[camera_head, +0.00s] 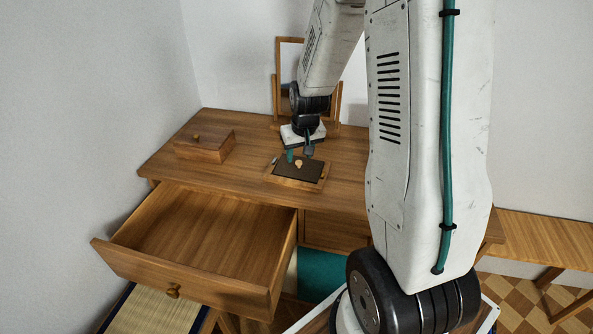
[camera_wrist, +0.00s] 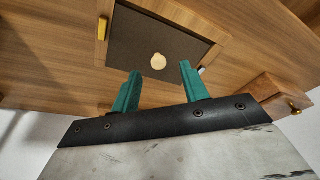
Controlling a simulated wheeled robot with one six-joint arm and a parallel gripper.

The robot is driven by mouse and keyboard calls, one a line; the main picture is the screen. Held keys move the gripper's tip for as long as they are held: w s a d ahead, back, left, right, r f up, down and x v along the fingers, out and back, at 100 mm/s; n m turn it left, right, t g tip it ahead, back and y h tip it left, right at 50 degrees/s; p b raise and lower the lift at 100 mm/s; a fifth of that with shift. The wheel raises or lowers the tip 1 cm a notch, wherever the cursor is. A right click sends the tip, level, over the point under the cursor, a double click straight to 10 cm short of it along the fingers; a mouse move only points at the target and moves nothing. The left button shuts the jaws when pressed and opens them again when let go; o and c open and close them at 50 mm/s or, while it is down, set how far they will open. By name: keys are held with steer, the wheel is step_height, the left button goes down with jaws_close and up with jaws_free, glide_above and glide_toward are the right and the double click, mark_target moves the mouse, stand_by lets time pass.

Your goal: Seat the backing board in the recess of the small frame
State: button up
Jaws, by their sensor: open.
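The small frame (camera_head: 284,182) lies flat on the wooden desk, and its light wood border (camera_wrist: 213,56) shows in the wrist view. The dark brown backing board (camera_head: 312,172) lies within the frame's border. It also shows in the wrist view (camera_wrist: 190,45), with a round cream knob (camera_wrist: 158,61) on it. I cannot tell whether the board is fully flush. My gripper (camera_head: 300,155) is above the board, its teal fingers (camera_wrist: 160,68) apart and empty. The knob appears between and beyond the fingertips, apart from them.
Small catches sit on the frame border, one brass (camera_wrist: 101,28). A wooden box with a knob (camera_head: 204,147) stands at the desk's left. A mirror (camera_head: 289,60) stands behind my gripper. An open, empty drawer (camera_head: 205,235) juts out in front. Bare desk top lies around the frame.

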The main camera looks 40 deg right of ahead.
mark_target(299, 161)
steer(key=x, duration=0.3)
steer(key=shift+f, duration=0.2)
steer(key=shift+d, duration=0.1)
steer(key=shift+c, duration=0.2)
jaws_close()
steer(key=shift+r, duration=0.1)
